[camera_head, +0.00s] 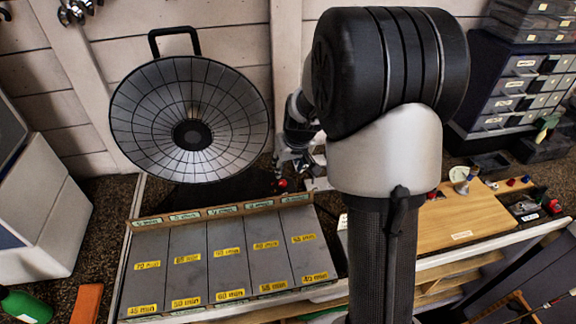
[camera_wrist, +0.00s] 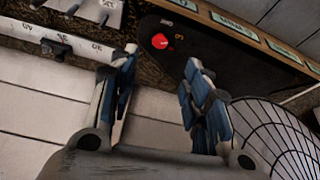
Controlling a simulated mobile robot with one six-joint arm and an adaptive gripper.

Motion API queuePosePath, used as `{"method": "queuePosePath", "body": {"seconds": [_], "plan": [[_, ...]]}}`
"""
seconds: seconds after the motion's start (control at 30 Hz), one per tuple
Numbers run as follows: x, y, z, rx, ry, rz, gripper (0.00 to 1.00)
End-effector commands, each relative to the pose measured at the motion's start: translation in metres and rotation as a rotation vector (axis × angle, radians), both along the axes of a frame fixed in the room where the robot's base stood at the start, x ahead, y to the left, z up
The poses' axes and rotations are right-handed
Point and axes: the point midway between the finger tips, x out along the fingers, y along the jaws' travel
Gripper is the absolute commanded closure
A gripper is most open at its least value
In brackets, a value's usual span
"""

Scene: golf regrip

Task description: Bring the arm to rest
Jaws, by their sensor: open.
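My gripper (camera_wrist: 160,90) shows in the wrist view with its two blue-padded fingers spread apart. Nothing is between the fingers. In the head view my arm stands in front of the bench and hides much of its middle. Part of my wrist and gripper shows behind it, to the right of the round dish. The gripper is above the bench, near a red knob (camera_head: 282,183) on the dish's dark base. The red knob also shows in the wrist view (camera_wrist: 160,41), beyond the gap between the fingers.
The round gridded dish (camera_head: 150,105) stands at the back left. A wooden board (camera_head: 455,220) and drawer cabinets (camera_head: 520,75) are at right. An orange block (camera_head: 87,303) and green bottle (camera_head: 25,305) are front left.

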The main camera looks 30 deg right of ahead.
Motion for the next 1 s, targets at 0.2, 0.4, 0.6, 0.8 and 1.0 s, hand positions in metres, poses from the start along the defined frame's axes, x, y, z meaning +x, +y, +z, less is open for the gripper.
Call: {"method": "queuePosePath", "body": {"seconds": [0.2,0.4,0.6,0.8,1.0], "plan": [[0.000,0.000,0.000,0.000,0.000,0.000,0.56],[-0.009,0.014,0.017,0.001,-0.006,0.014,0.56],[-0.061,0.065,0.073,0.007,-0.017,0.060,0.56],[-0.140,0.113,0.111,0.009,-0.018,0.104,0.56],[-0.223,0.143,0.120,0.006,-0.019,0.134,0.56]]}}
